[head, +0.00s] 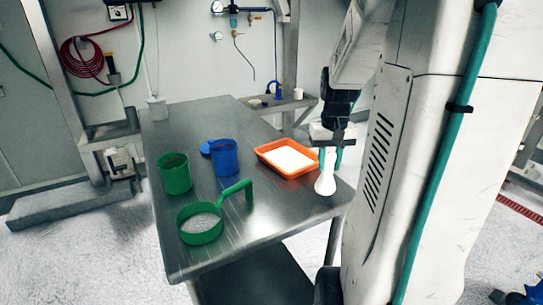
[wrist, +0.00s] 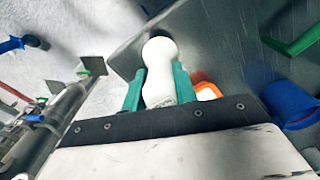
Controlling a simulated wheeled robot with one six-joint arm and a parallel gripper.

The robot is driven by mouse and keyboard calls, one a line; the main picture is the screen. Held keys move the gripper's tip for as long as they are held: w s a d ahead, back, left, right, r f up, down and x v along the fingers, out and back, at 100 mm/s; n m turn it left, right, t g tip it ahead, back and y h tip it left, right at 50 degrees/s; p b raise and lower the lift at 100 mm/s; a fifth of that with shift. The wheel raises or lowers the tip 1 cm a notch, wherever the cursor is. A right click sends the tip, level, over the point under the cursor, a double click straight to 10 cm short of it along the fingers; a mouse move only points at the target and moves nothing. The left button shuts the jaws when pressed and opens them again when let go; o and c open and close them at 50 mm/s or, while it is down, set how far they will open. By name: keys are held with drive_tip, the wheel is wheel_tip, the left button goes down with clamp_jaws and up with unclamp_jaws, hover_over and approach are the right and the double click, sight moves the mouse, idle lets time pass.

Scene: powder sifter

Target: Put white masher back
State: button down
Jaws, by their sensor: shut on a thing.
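The white masher (head: 325,183) hangs upright from my gripper (head: 330,158) at the right edge of the metal table (head: 262,222), with its rounded white end down. In the wrist view the masher (wrist: 159,75) lies between the two green fingers of my gripper (wrist: 158,88), which are shut on it. I cannot tell from these views whether its lower end touches the table.
An orange tray (head: 262,151) with white contents stands just left of the masher. A blue cup (head: 224,160), a green cup (head: 175,178) and a green-handled sifter (head: 201,238) stand farther left. The table's front right is clear.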

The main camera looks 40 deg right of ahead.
drive_tip(key=shift+w+d+f, duration=0.35)
drive_tip(key=shift+w+f, duration=0.15)
drive_tip(key=shift+f, duration=0.15)
drive_tip(key=shift+w+d+f, duration=0.3)
drive_tip(key=shift+w+f, duration=0.25)
drive_tip(key=shift+f, duration=0.05)
drive_tip(key=shift+w+d+f, duration=0.35)
drive_tip(key=shift+w+f, duration=0.15)
drive_tip(key=shift+f, duration=0.15)
drive_tip(key=shift+f, duration=0.1)
drive_tip(key=c, duration=1.1)
unclamp_jaws()
